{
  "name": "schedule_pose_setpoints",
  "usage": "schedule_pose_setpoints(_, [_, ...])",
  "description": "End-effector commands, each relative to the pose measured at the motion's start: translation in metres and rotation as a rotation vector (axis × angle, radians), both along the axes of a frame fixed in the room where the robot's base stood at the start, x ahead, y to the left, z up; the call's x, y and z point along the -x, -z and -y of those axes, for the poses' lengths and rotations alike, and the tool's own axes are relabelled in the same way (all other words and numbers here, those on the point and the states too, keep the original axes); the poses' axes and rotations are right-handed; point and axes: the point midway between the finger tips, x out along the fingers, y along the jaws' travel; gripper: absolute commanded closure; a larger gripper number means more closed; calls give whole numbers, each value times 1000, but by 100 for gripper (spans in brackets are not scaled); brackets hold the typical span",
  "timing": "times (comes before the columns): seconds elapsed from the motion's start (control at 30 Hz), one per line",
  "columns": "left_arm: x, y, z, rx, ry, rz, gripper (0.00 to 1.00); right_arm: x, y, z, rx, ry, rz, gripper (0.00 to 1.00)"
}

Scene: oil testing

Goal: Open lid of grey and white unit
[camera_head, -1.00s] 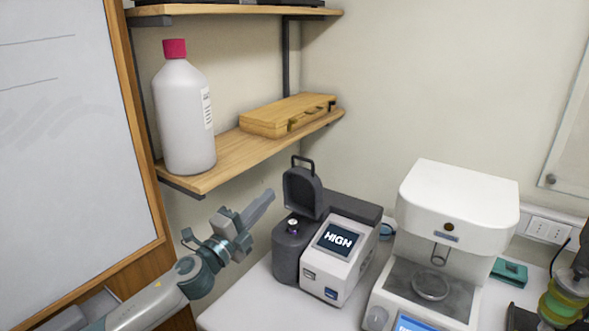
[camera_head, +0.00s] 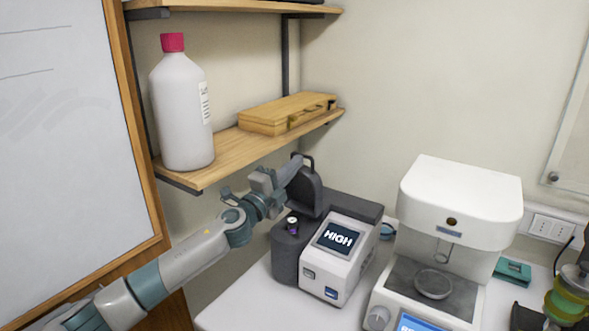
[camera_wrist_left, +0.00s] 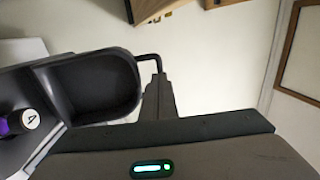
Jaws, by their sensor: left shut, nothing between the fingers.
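The grey and white unit (camera_head: 345,262) stands on the white table, its screen reading HIGH. Its dark lid (camera_head: 308,192) is raised upright, with a loop handle (camera_head: 309,160) on top. A small vial with a dark cap (camera_head: 292,226) sits in the uncovered grey well. My left gripper (camera_head: 295,168) is shut, its fingertips beside the lid's handle. In the left wrist view the lid (camera_wrist_left: 95,85) is at left, and the shut fingertips (camera_wrist_left: 158,80) are close to the handle (camera_wrist_left: 150,58); I cannot tell whether they touch. My right gripper is not in view.
A white balance-like device (camera_head: 455,215) stands right of the unit. A shelf (camera_head: 235,150) above my left arm holds a white bottle (camera_head: 182,110) and a wooden case (camera_head: 285,113). A whiteboard (camera_head: 65,130) is at left. Bare table lies before the unit.

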Motion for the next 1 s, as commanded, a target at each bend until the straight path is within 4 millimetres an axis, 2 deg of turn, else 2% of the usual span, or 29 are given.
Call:
schedule_pose_setpoints(0.43, [-3,-1,2,1,0,-1,100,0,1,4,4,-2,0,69])
schedule_pose_setpoints(0.8, [-34,-11,23,2,0,0,100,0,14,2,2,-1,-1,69])
schedule_pose_setpoints(1.0, [-36,-12,24,1,0,1,100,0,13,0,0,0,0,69])
